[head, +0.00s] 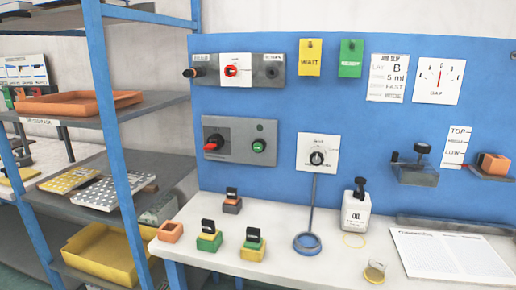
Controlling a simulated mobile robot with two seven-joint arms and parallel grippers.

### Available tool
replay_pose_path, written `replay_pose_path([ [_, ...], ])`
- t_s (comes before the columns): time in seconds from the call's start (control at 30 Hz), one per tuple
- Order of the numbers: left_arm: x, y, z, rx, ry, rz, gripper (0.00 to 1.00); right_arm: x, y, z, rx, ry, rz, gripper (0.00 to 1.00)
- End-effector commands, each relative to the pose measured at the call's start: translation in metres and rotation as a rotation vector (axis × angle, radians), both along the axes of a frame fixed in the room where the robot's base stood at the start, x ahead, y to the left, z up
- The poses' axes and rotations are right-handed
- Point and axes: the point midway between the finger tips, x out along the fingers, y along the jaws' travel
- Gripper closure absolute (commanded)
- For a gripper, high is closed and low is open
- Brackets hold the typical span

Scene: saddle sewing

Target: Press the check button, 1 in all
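No button carries a label that I can clearly read as check. A green round button (259,146) sits at the right of a grey panel (240,130) on the blue board, beside a red-handled switch (213,143). Above, another grey panel holds a black knob (190,73) at its left, a white plate with a red dial (231,71) and a dark round part (271,72) at its right; its small labels are too blurred to read. Neither of my grippers is in view.
The white bench (200,225) holds several small coloured blocks, an oil bottle (356,212), a blue ring stand (307,241) and a printed sheet (450,254). A blue-posted shelf with an orange tray (80,103) stands at left.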

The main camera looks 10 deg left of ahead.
Motion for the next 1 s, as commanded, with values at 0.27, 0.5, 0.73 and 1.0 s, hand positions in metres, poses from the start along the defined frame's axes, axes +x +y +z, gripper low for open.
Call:
replay_pose_path([
  [0.27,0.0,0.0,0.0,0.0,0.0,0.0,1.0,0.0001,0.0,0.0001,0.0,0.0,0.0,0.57],
  [0.5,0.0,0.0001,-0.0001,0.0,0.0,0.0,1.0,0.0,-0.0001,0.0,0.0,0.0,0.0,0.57],
  [0.73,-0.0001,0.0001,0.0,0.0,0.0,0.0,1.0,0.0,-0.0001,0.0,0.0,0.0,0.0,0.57],
  [1.0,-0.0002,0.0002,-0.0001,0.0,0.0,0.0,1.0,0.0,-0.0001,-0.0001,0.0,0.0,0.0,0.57],
])
